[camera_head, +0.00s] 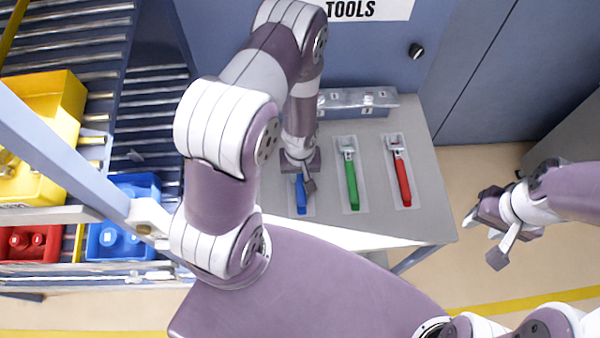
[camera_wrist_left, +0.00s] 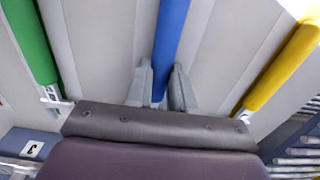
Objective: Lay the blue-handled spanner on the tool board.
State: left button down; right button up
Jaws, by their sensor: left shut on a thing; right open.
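The blue-handled spanner shows its handle (camera_head: 301,196) at the left of the row in the head view. Its handle (camera_wrist_left: 171,38) also runs up the middle of the left wrist view; its head is hidden by my gripper. My left gripper (camera_head: 303,178) is shut on this spanner, its fingers (camera_wrist_left: 161,88) on both sides of the handle. The spanner is over a pale strip of the grey tool board (camera_head: 326,200), lined up with it. I cannot tell whether it touches the board. My right gripper (camera_head: 474,222) is open and empty, out to the right.
Green (camera_head: 351,185) and red (camera_head: 402,180) spanners lie right of the blue one. A yellow handle (camera_wrist_left: 282,66) shows in the wrist view. A clear-topped box (camera_head: 358,101) stands behind. A rack with yellow (camera_head: 68,100), red (camera_head: 30,243) and blue bins (camera_head: 120,241) is left.

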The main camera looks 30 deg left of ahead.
pick_arm(q)
jog(key=shift+a+f, duration=0.1)
jog(key=shift+f, duration=0.05)
jog(key=c, duration=1)
grip_release()
jog(key=shift+s, duration=0.15)
jog(key=shift+o, duration=0.2)
notch_tip(320, 180, up, 11)
jog(key=p, duration=0.5)
notch_tip(320, 180, up, 12)
jog(key=f+m, duration=0.1)
jog(key=m, duration=0.3)
send_over(300, 177)
jog(key=d, duration=0.1)
jog(key=s+d+r+m+t, duration=0.1)
jog(key=s+d+r+m, duration=0.15)
jog(key=s+r, duration=0.35)
notch_tip(300, 177, down, 9)
jog(key=w+a+b, duration=0.1)
jog(key=b, duration=0.9)
jog(key=shift+w+b, duration=0.3)
